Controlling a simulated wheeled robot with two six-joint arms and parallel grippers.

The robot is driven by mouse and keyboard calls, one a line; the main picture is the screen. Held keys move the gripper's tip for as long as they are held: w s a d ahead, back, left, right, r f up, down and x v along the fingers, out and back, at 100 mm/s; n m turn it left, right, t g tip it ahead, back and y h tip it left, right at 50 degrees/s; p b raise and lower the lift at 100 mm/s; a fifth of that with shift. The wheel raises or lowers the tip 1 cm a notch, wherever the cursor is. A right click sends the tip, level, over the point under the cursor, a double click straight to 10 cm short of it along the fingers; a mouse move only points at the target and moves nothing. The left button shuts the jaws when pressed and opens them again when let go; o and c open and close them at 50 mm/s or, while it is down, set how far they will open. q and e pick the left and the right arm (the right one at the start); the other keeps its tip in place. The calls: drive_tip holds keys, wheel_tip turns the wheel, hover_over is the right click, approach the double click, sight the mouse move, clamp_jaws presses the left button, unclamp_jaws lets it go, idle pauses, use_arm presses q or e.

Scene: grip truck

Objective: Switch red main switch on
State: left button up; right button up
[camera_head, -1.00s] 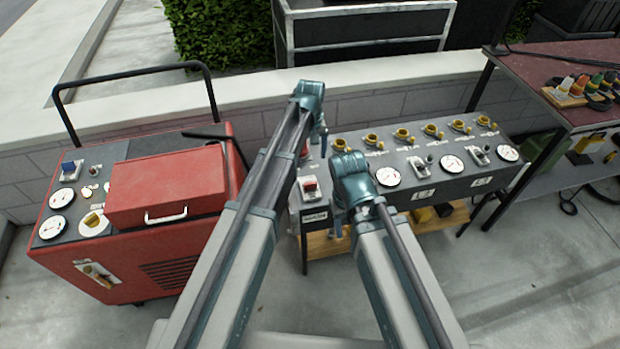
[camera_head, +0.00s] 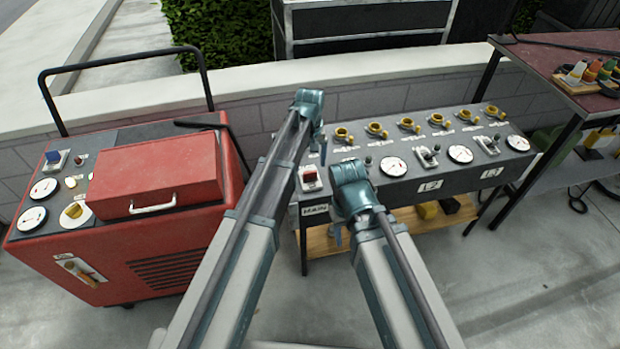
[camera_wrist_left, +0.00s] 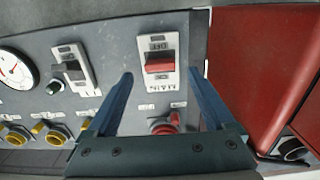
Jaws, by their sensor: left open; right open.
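The red main switch (camera_head: 309,174) sits on a white plate at the left end of the grey control panel (camera_head: 375,188), above a MAIN label. In the left wrist view, the red switch (camera_wrist_left: 160,63) appears upside down, with OFF printed beside it; its position is hard to tell. My left gripper (camera_wrist_left: 160,80) is open, its two blue fingers on either side of the switch plate and not visibly touching it. In the head view, my left gripper (camera_head: 322,148) hangs just above and right of the switch. My right gripper (camera_head: 338,236) is low at the panel's front, its opening barely visible.
A red knob (camera_wrist_left: 165,126) lies between the left fingers near the palm. The panel also carries gauges (camera_head: 393,167), black switches (camera_head: 428,156) and yellow sockets (camera_head: 376,130). A red machine (camera_head: 150,190) stands at left, and a dark red table (camera_head: 545,62) at right.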

sight(310, 175)
use_arm(q)
wheel_tip(310, 175, down, 4)
drive_tip(key=b, duration=0.3)
drive_tip(key=shift+f, duration=0.1)
drive_tip(key=shift+c, duration=0.3)
